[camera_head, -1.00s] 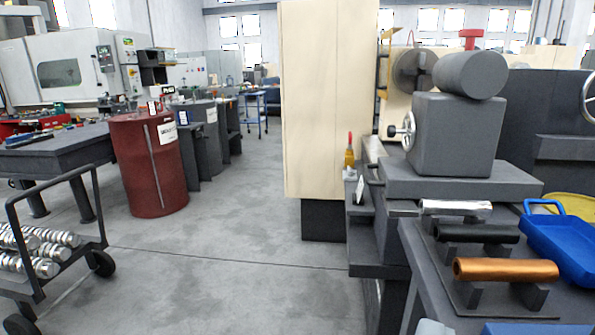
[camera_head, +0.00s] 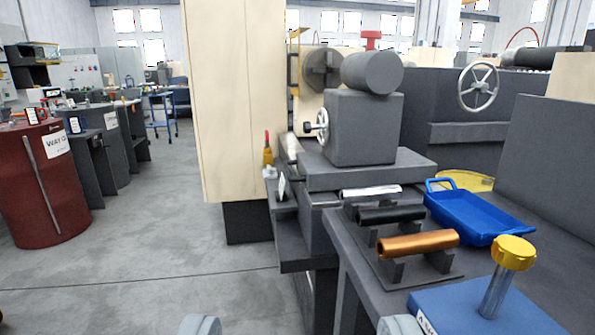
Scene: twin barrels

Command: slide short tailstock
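The tailstock is a grey block (camera_head: 362,127) with a thick horizontal cylinder (camera_head: 372,73) on top and a small handwheel (camera_head: 322,125) on its left side. It stands upright on a flat grey base (camera_head: 370,168) on the lathe, right of centre in the head view. Two pale grey rounded tips of my gripper (camera_head: 300,326) just show at the bottom edge. They are wide apart with nothing visible between them. The tailstock is well ahead of them, and they do not touch it. The rest of my gripper is out of frame.
A bench (camera_head: 352,262) in front of the lathe holds silver, black and copper bars (camera_head: 418,243), a blue tray (camera_head: 478,217) and a yellow-knobbed post (camera_head: 512,254). A tall cream cabinet (camera_head: 236,105) stands left of the tailstock. Open floor (camera_head: 165,240) reaches to a red barrel (camera_head: 42,185).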

